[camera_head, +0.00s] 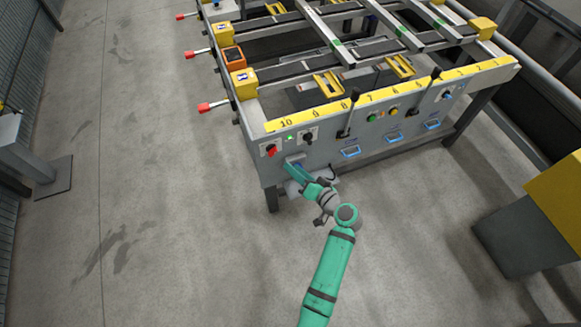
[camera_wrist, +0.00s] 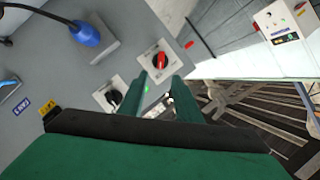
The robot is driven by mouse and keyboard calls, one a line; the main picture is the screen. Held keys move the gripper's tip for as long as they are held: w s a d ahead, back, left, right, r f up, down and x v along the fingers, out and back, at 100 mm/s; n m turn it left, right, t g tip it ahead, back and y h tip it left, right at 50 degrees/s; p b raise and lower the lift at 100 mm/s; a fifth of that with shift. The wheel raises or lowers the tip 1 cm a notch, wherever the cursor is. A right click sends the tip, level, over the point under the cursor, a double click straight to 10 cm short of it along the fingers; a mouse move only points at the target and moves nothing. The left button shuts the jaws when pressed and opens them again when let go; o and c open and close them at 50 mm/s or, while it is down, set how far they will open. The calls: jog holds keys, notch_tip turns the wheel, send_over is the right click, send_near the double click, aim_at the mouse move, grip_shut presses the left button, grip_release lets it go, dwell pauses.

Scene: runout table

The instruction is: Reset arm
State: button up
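My green arm reaches up to the front panel of the runout table (camera_head: 480,80) in the head view. My gripper (camera_head: 291,166) is close to the lower left part of that panel; whether it touches is unclear. In the wrist view my gripper (camera_wrist: 163,84) has its two green fingers apart, with a gap and nothing held between them. A red rotary switch (camera_wrist: 160,61) on a white plate shows just beyond the fingertips. A black rotary switch (camera_wrist: 114,97) is left of the fingers. In the head view, the red switch (camera_head: 271,151) is above and left of my gripper.
A blue plug (camera_wrist: 88,34) with a dark cable shows in the wrist view. A black lever (camera_head: 349,112) and several blue handles stick out of the panel. A grey and yellow block (camera_head: 515,235) stands at right. The floor (camera_head: 140,200) at left is clear.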

jog(key=shift+w, duration=0.1)
dwell(0.4)
jog(key=s+f+m+h, duration=0.1)
jog(key=s+f+h, duration=0.3)
jog(key=s, duration=0.7)
jog(key=s+f+h, duration=0.3)
jog(key=s+f, duration=0.2)
jog(key=s, duration=0.6)
jog(key=s+a+r+n+t, duration=0.1)
jog(key=s+a+r+n, duration=0.1)
jog(key=s+r, duration=0.6)
jog(key=s+a+r+n+t+h, duration=0.1)
jog(key=s+a+r+t, duration=0.1)
jog(key=s+r, duration=0.7)
notch_tip(320, 180, up, 4)
jog(key=shift+s+a+f+n, duration=0.2)
jog(key=shift+s+a+n, duration=0.1)
jog(key=shift+a+n, duration=0.1)
